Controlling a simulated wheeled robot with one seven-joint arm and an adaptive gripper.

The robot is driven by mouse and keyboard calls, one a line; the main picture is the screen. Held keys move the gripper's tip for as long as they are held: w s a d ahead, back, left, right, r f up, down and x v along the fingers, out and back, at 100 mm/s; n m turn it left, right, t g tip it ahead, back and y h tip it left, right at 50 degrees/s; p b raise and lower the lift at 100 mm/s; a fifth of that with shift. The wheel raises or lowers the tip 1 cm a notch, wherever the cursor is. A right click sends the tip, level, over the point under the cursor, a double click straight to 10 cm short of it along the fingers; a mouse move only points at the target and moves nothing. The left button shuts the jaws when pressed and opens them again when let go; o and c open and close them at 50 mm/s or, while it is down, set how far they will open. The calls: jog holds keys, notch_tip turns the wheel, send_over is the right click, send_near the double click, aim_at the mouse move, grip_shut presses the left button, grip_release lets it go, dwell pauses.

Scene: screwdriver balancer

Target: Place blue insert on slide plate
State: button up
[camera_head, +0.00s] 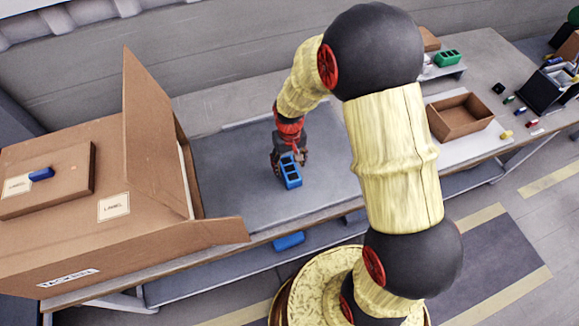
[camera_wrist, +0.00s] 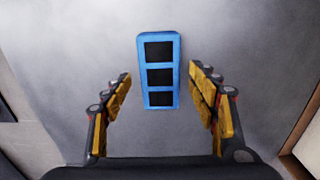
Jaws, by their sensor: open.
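The blue insert (camera_head: 291,171) is a small rectangular frame with three dark compartments in a row. It lies on the grey slide plate (camera_head: 230,165) on the table, in the head view. In the wrist view the blue insert (camera_wrist: 160,70) sits between the fingers, with space on both sides. My gripper (camera_head: 290,160) is over the insert and open; its spread fingers also show in the wrist view (camera_wrist: 160,95). The fingers do not touch the insert in the wrist view. Part of the insert is hidden behind a finger in the head view.
A large open cardboard box (camera_head: 120,200) with a raised flap stands left of the plate. A brown tray (camera_head: 460,117) is at the right, with a green insert (camera_head: 447,58) behind it and a dark bin (camera_head: 550,90) farther right. The plate around the insert is clear.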

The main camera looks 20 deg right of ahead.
notch_tip(320, 180, up, 10)
jog(key=p, duration=0.2)
notch_tip(320, 180, up, 15)
jog(key=t, duration=0.3)
send_over(290, 168)
jog(key=s, duration=0.6)
jog(key=s+r+t, duration=0.2)
jog(key=s+r, duration=0.7)
jog(key=s, duration=0.4)
jog(key=shift+s+r+t, duration=0.3)
jog(key=shift+s+r, duration=0.05)
jog(key=shift+s, duration=0.05)
jog(key=shift+c, duration=1.2)
